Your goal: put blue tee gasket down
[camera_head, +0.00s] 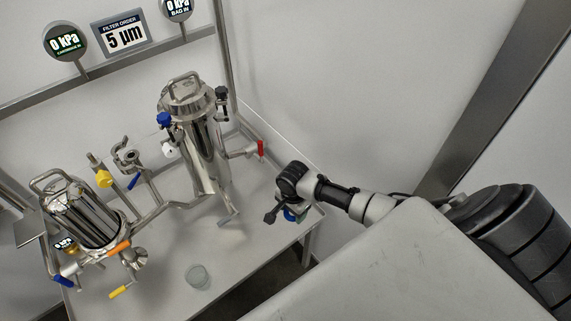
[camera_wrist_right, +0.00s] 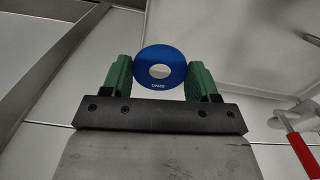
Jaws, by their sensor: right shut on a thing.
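The blue tee gasket (camera_wrist_right: 140,63) is a flat blue ring with a pale centre hole and small lettering below the hole. In the right wrist view it sits between the two green fingers of my right gripper (camera_wrist_right: 160,75), which is shut on it. In the head view my right gripper (camera_head: 291,213) is at the right end of the grey table (camera_head: 245,258), with a bit of blue showing at it. Its height above the table cannot be told. My left gripper is not in view.
A red handle (camera_head: 261,149) is close to my right gripper. A clear round dish (camera_head: 198,276) is near the front edge. Table around it is bare.

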